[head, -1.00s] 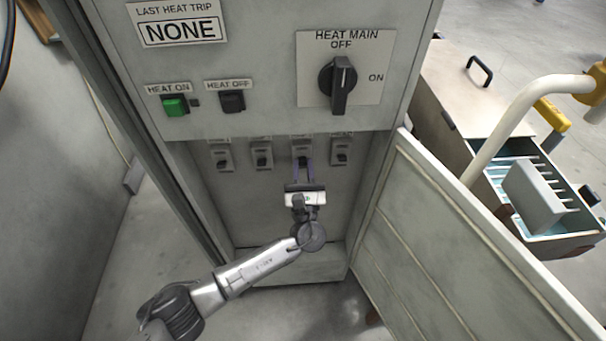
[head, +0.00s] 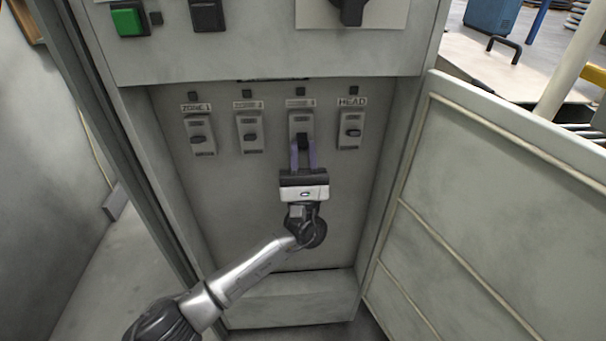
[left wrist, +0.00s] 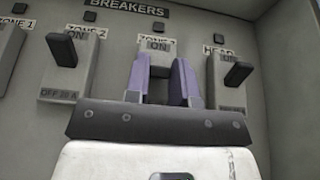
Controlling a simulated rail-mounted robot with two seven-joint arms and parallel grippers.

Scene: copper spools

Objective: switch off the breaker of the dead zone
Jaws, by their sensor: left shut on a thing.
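Four breakers stand in a row in the recess: ZONE 1 (head: 200,134), ZONE 2 (head: 250,131), a third zone breaker (head: 301,118) whose number I cannot read, and HEAD (head: 350,130). My left gripper (head: 303,157) is shut on the third breaker's toggle, its purple fingers on either side of it. In the left wrist view the fingers (left wrist: 162,82) flank that toggle below the ON mark; most of the toggle is hidden. The ZONE 2 toggle (left wrist: 62,50) and HEAD toggle (left wrist: 238,73) are free. The small lamps above the breakers look dark. My right gripper is out of view.
The cabinet door (head: 480,200) stands open at the right. The recess side walls flank the row closely. A green button (head: 128,19), a black button (head: 207,14) and a rotary switch (head: 352,8) sit on the panel above. A BREAKERS sign (left wrist: 127,6) tops the row.

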